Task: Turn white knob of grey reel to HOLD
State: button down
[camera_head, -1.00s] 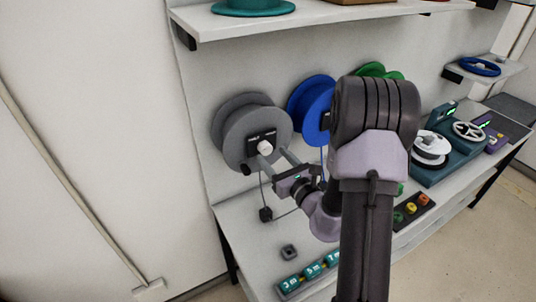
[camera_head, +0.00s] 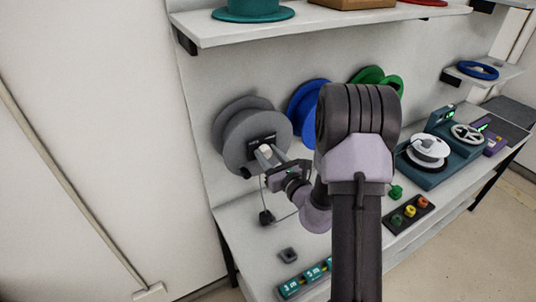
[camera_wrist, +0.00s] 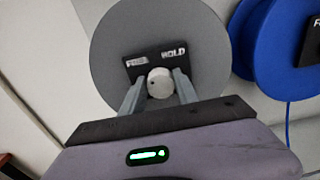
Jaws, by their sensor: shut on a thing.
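The grey reel (camera_head: 240,122) is mounted on the wall panel at the left, above the bench. In the wrist view the grey reel (camera_wrist: 112,52) fills the middle. Its black plate reads FREE at the left and HOLD (camera_wrist: 174,52) at the right. The white knob (camera_wrist: 160,83) sits at the lower middle of the plate, with a small dark mark on the left part of its face. My gripper (camera_wrist: 158,92) is shut on the white knob, one finger on each side. In the head view my gripper (camera_head: 268,155) reaches the knob from the right and partly covers it.
A blue reel (camera_head: 303,108) and a green reel (camera_head: 368,78) hang to the right. A shelf (camera_head: 320,20) runs above. On the bench are a teal device (camera_head: 455,165), coloured buttons (camera_head: 410,211) and a teal labelled block (camera_head: 313,273). A thin cord hangs below the grey reel.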

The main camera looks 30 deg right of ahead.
jog(key=shift+m, duration=0.3)
jog(key=m+p, duration=0.3)
jog(key=shift+r+m, duration=0.15)
jog(key=shift+m, duration=0.25)
jog(key=m+p, duration=0.3)
jog(key=m, duration=0.1)
jog(key=shift+d+m, duration=0.1)
jog(key=shift+m, duration=0.2)
jog(key=m+p, duration=0.2)
jog(key=m, duration=0.2)
jog(key=shift+p, duration=0.4)
jog(key=shift+f+m+p, duration=0.15)
jog(key=shift+m+p, duration=0.45)
jog(key=shift+m, duration=0.6)
jog(key=shift+f+m+p, duration=0.15)
jog(key=shift+m+p, duration=0.45)
jog(key=shift+m, duration=0.6)
jog(key=shift+d, duration=0.1)
jog(key=c, duration=0.9)
grip_release()
